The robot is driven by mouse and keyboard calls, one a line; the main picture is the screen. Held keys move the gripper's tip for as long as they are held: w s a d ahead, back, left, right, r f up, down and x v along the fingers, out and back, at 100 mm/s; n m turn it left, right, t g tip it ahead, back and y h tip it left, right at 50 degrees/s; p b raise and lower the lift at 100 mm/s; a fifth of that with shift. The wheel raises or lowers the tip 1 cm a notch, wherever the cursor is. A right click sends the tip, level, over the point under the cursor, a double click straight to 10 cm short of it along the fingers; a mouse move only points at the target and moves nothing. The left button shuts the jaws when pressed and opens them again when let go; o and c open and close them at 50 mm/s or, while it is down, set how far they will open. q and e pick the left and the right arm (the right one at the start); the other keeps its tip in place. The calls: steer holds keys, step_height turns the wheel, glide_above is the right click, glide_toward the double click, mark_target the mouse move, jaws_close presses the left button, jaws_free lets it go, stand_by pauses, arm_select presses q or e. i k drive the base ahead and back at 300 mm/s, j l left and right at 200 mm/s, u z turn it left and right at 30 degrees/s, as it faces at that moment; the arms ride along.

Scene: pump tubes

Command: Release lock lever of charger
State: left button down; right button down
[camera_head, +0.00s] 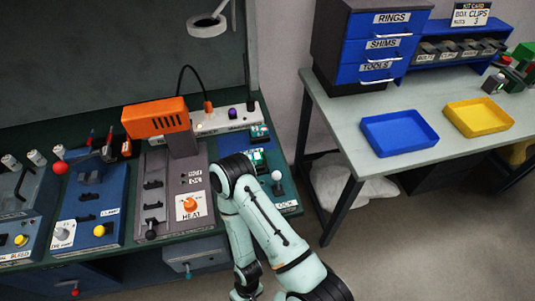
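The charger appears to be the teal unit (290,194) at the right end of the workbench, with a label at its front edge whose readable end looks like "OCK". A short lever with a pale ball knob (277,176) stands on it, roughly upright. Two green-and-white blocks sit farther back on the unit, the nearer one (257,158) and the farther one (260,131). My pale green arm comes in from the bottom right and bends just left of the lever, covering the unit's left part. I cannot make out fingertips of either gripper.
A grey heater unit (196,181) with an orange head (157,117) and a blue clamp unit (97,205) stand to the left. A lamp (208,25) hangs above. A separate table to the right holds a blue tray (399,151) and yellow tray (478,134); floor shows between.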

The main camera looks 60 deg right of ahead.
mark_target(276, 176)
steer(key=k+l+u, duration=0.7)
steer(key=k+l, duration=0.2)
steer(key=k, duration=0.15)
steer(key=k+l, duration=0.2)
steer(key=k, duration=0.1)
